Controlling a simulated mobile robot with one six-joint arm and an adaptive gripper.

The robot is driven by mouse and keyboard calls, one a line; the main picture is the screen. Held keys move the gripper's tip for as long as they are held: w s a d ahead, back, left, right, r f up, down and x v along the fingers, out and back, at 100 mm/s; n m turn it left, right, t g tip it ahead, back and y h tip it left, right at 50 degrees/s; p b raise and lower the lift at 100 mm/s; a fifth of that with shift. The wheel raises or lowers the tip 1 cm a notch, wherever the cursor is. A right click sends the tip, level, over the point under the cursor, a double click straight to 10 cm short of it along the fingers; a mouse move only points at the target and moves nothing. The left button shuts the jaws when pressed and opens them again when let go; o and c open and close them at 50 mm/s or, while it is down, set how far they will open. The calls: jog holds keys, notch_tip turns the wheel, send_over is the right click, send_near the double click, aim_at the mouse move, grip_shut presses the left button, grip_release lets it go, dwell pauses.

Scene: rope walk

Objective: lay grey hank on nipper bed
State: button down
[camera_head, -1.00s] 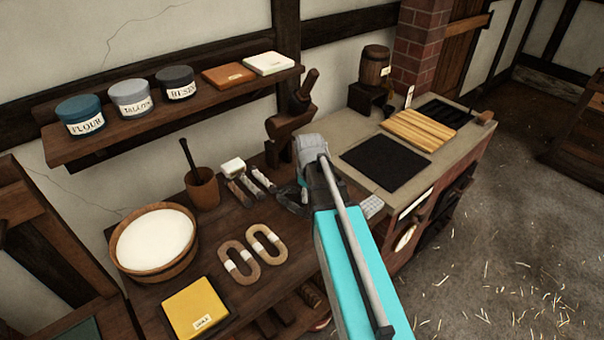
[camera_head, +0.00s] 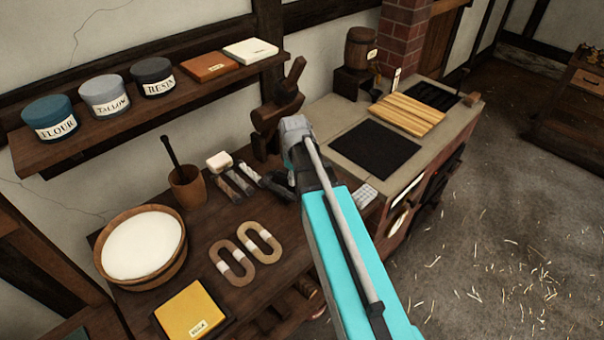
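Two looped hanks with white bands lie side by side on the dark wooden bench: a browner left hank (camera_head: 232,262) and a lighter tan right hank (camera_head: 260,242). Neither looks clearly grey. A dark wooden device with upright handles (camera_head: 277,118), perhaps the nipper, stands at the back of the bench; its bed cannot be made out behind my arm. My gripper (camera_head: 277,182) is over the bench's right part, beyond the hanks and close to some small bundles (camera_head: 240,180). The arm's wrist partly hides it, so its opening and any held thing cannot be told.
A tub of white stuff (camera_head: 146,246), a yellow block (camera_head: 188,310) and a brown pot (camera_head: 187,188) crowd the bench's left. A shelf with jars (camera_head: 105,98) hangs above. The stove top with a black plate (camera_head: 375,149) lies right. Floor at right is open.

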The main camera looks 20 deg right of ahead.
jog(key=shift+w+d+r+m+p, duration=0.1)
jog(key=shift+d+r+m+p, duration=0.3)
jog(key=shift+d+m, duration=0.3)
jog(key=d+r+m+p, duration=0.3)
jog(key=d+m, duration=0.5)
jog(key=m, duration=0.1)
jog(key=d+r+m+p, duration=0.3)
jog(key=d+m, duration=0.5)
jog(key=m, duration=0.1)
jog(key=shift+s+m, duration=0.2)
jog(key=shift+m, duration=0.2)
jog(key=w+a+f+b, duration=0.2)
jog(key=a, duration=0.1)
jog(key=w+a+f+b, duration=0.1)
jog(key=a+f+b, duration=0.2)
jog(key=a, duration=0.1)
jog(key=w+a+f+b, duration=0.2)
jog(key=a+f+b, duration=0.1)
jog(key=a, duration=0.1)
jog(key=shift+w+f, duration=0.15)
jog(key=shift+w, duration=0.2)
jog(key=shift+w+a+f+b, duration=0.15)
jog(key=shift+a+f+b, duration=0.15)
jog(key=shift+b, duration=0.2)
